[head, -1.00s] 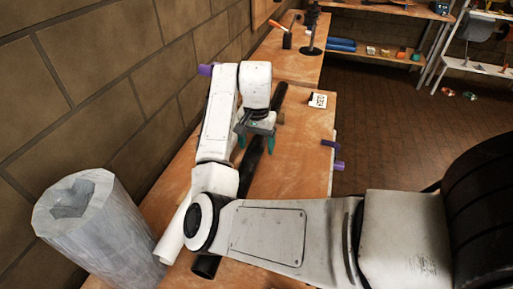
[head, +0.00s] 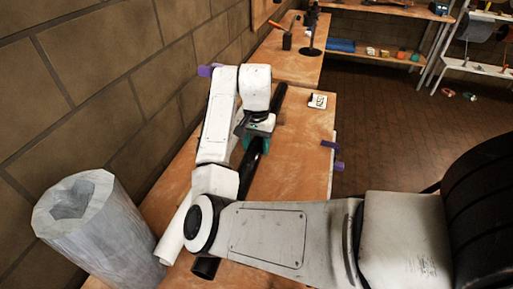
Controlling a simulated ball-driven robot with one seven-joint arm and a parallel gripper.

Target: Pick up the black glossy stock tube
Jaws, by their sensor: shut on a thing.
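The black glossy stock tube (head: 277,105) lies lengthwise along the wooden bench, running from the far edge toward the near end. Its near end (head: 205,267) shows below my arm's elbow, and part of its length is hidden behind my arm. My gripper (head: 256,146), with teal fingertips, is down at the tube's middle and shut on it. The tube appears to be still at bench level; I cannot tell if there is a gap under it.
A white tube (head: 174,232) lies left of the black one. A grey faceted bin (head: 112,235) stands at the near left by the block wall.

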